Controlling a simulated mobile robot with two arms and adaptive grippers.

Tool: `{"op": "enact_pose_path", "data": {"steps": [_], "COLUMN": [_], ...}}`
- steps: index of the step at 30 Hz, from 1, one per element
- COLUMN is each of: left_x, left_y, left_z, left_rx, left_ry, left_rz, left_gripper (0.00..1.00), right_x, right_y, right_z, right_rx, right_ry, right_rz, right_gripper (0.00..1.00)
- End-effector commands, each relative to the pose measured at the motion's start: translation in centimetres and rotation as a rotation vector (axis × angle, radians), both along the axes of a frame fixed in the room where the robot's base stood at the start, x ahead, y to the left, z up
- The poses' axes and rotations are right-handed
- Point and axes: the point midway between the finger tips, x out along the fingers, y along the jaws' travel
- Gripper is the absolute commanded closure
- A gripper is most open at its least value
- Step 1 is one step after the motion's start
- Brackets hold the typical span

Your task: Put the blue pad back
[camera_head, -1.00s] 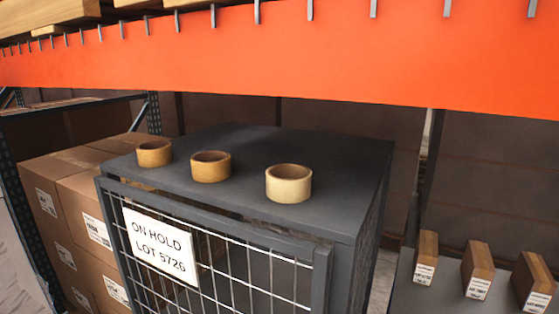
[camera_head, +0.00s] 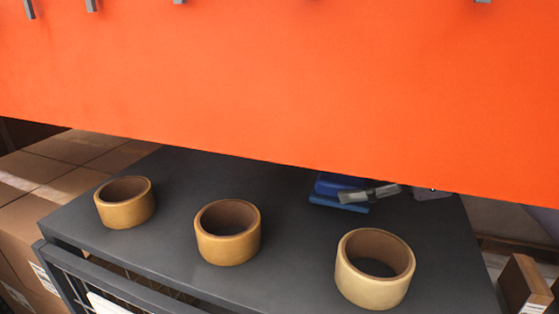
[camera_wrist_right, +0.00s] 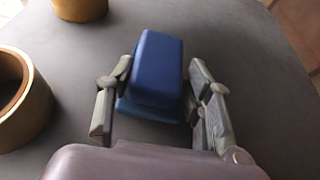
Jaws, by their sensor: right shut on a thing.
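The blue pad (camera_head: 334,183) is at the back of the dark cabinet top, just under the orange beam. It also shows in the right wrist view (camera_wrist_right: 157,72), as a raised block over a wider blue base. My right gripper (camera_head: 369,193) reaches in from the right, partly hidden behind the beam. In the wrist view my right gripper (camera_wrist_right: 161,80) has one finger on each side of the block and is shut on it. I cannot tell whether the base touches the cabinet top. My left gripper is not in view.
Three tape rolls stand along the front of the cabinet top (camera_head: 290,250): left (camera_head: 125,204), middle (camera_head: 227,234) and right (camera_head: 375,270). The orange beam (camera_head: 280,90) hangs low across the back. Cardboard boxes (camera_head: 60,165) are at left, a wooden block (camera_head: 524,287) at right.

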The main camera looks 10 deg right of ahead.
Motion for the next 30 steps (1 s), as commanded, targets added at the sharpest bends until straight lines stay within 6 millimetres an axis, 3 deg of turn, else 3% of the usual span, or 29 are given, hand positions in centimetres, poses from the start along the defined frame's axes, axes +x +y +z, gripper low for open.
{"op": "enact_pose_path", "data": {"steps": [1, 3, 9, 17, 23, 25, 30], "left_x": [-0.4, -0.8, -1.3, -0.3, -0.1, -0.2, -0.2], "left_y": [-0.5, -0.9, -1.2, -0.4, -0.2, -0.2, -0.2], "left_z": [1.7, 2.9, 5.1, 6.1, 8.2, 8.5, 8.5], "left_rx": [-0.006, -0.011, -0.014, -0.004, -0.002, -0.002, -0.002], "left_ry": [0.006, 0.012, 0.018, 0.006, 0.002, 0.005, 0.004], "left_rz": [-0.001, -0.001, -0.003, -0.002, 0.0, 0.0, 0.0], "left_gripper": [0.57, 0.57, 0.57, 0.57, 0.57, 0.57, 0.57], "right_x": [0.4, 1.4, 3.9, 5.3, 7.3, 7.1, 7.1], "right_y": [1.0, 2.5, 6.2, 8.2, 11.2, 10.8, 10.7], "right_z": [1.2, 1.1, 0.8, 0.4, 0.6, -0.8, -1.5], "right_rx": [0.002, 0.007, 0.002, 0.002, 0.002, -0.002, -0.001], "right_ry": [-0.006, -0.004, -0.004, -0.003, -0.003, 0.004, -0.002], "right_rz": [0.007, 0.008, 0.008, 0.004, 0.005, 0.001, 0.001], "right_gripper": [0.82, 0.82, 0.82, 0.82, 0.82, 0.82, 0.82]}}
